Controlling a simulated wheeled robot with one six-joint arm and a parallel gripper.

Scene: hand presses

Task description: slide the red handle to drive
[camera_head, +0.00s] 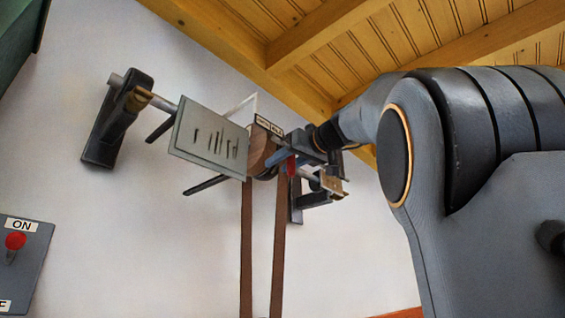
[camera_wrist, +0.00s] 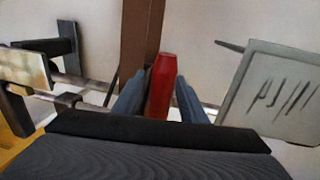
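The red handle (camera_head: 291,165) sits on the shaft assembly by the wall, just right of the belt pulley, mostly hidden by my gripper. In the wrist view the red handle (camera_wrist: 161,87) stands upright between my two blue-grey fingers. My gripper (camera_head: 300,152) has one finger on each side of the handle. In the wrist view my gripper (camera_wrist: 160,92) looks open, with narrow gaps beside the handle; contact is not visible. A small two-part label (camera_head: 268,126) is above the pulley; its words are too small to read surely.
A brown belt (camera_head: 247,240) hangs from the pulley (camera_head: 262,148). A grey slotted plate (camera_head: 209,140) is left of it. A black wall bracket (camera_head: 115,120) holds the shaft's left end. A switch panel (camera_head: 38,238) marked ON, with a red knob, is at lower left.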

